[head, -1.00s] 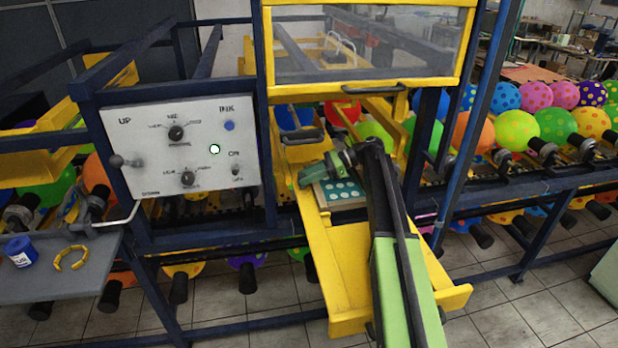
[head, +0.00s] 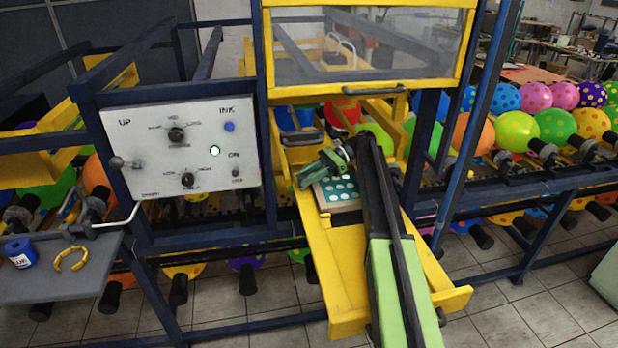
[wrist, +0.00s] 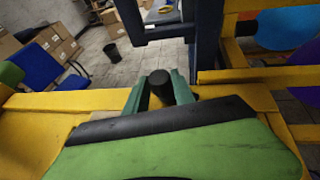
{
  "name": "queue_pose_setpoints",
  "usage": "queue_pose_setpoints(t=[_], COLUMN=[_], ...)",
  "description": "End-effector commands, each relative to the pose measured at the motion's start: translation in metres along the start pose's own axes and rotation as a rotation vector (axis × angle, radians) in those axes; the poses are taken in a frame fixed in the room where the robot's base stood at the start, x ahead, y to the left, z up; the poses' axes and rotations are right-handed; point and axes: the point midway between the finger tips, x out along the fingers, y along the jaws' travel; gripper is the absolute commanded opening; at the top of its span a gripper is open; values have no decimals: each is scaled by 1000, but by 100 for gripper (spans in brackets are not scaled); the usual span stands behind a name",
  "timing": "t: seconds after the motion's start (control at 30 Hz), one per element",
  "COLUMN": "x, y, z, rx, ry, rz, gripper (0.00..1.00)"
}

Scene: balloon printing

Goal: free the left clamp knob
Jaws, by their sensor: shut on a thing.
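The clamp knob (wrist: 160,84) is a short black cylinder in the wrist view. My gripper (wrist: 159,92), with green fingers, is shut on it, one finger on each side. The knob is hidden there behind the fingers. I cannot tell how tight the knob is.
The yellow carriage (head: 345,270) slopes toward me under my arm. A white control panel (head: 205,165) stands to the left. A grey shelf (head: 50,285) holds a blue jar (head: 19,252) and a yellow ring (head: 71,259). Balloons line the back.

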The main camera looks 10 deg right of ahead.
Motion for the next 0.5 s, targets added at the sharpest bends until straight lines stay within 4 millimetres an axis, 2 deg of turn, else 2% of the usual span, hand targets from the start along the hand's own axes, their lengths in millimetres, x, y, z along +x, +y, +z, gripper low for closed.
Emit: queue_pose_setpoints(t=[0.03,0.07,0.2,0.5], x=[1,1,1,-3], y=[0,0,0,1], z=[0,0,0,2], rx=[0,0,0,-7], ry=[2,2,1,0], rz=[1,1,1,-9], gripper=[0,34,52,52])
